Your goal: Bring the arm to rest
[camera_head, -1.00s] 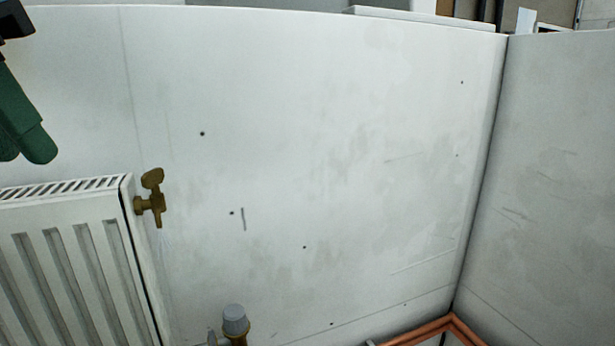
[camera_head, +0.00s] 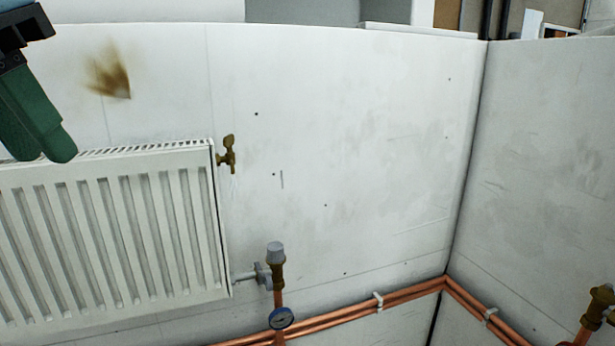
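My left gripper (camera_head: 42,156) hangs in at the upper left of the head view, with a dark body and green fingers. Its fingertips are in front of the top edge of the white radiator (camera_head: 120,240) in the picture. The two fingers overlap from this angle, so I cannot tell whether they are open or shut. I see nothing held between them. My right gripper is not in view.
A brass bleed valve (camera_head: 228,155) sits at the radiator's top right corner. Copper pipes (camera_head: 408,293) run along the wall's foot. The wall (camera_head: 370,130) right of the radiator is bare.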

